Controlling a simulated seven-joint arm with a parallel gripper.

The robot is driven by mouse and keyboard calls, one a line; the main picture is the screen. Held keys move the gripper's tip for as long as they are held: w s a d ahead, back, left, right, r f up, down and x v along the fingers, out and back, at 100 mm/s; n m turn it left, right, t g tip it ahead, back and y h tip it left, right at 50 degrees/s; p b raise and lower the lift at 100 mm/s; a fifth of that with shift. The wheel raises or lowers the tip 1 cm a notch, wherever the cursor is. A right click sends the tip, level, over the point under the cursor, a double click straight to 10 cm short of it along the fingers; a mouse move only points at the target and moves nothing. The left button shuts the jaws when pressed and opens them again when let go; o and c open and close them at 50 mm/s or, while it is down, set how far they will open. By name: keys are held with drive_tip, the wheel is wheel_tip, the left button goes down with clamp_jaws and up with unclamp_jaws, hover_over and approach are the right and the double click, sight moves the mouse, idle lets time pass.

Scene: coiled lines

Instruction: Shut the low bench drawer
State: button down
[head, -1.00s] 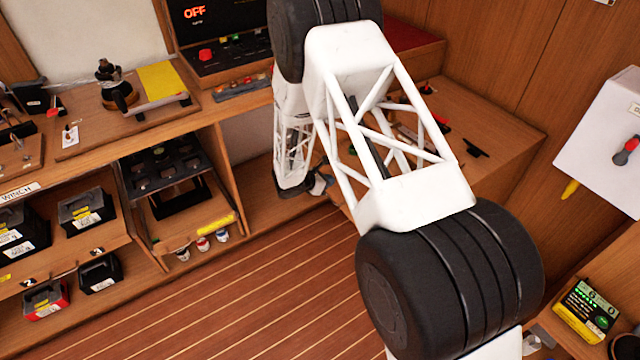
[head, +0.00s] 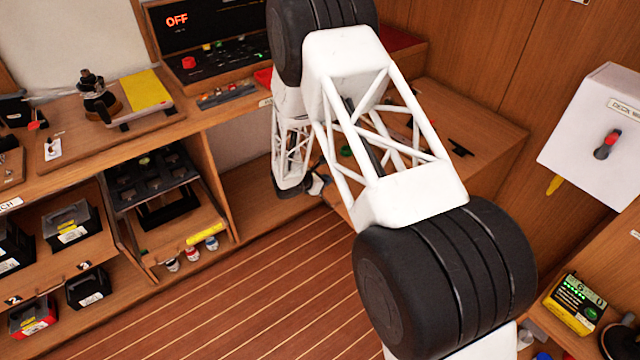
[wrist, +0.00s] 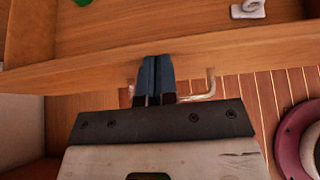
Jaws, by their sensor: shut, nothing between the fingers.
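The low bench drawer (wrist: 250,56) stands open in the wrist view. Its wooden front panel crosses the picture, and its inside shows above, with a green item (wrist: 82,2) and a white item (wrist: 248,9) in it. A pale metal handle (wrist: 211,84) sticks out from the front. My gripper (wrist: 156,60) is shut and empty. Its dark blue fingertips overlap the front panel beside the handle; I cannot tell whether they touch it. In the head view my arm hides most of the drawer, under the right-hand bench (head: 490,127).
The striped floor (head: 250,300) in front is clear. Left shelves hold black bins (head: 70,222) and small jars (head: 191,254). A white deck box (head: 600,130) is on the right wall. A maroon ring-shaped object (wrist: 292,135) lies on the floor at right in the wrist view.

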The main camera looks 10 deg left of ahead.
drive_tip(key=w+d, duration=1.5)
drive_tip(key=shift+w+d, duration=0.25)
drive_tip(key=shift+s+a, duration=0.1)
drive_tip(key=f+v, duration=0.1)
drive_tip(key=v, duration=1.2)
drive_tip(key=shift+s+a+f, duration=0.3)
drive_tip(key=shift+s+a, duration=0.1)
drive_tip(key=shift+s, duration=0.05)
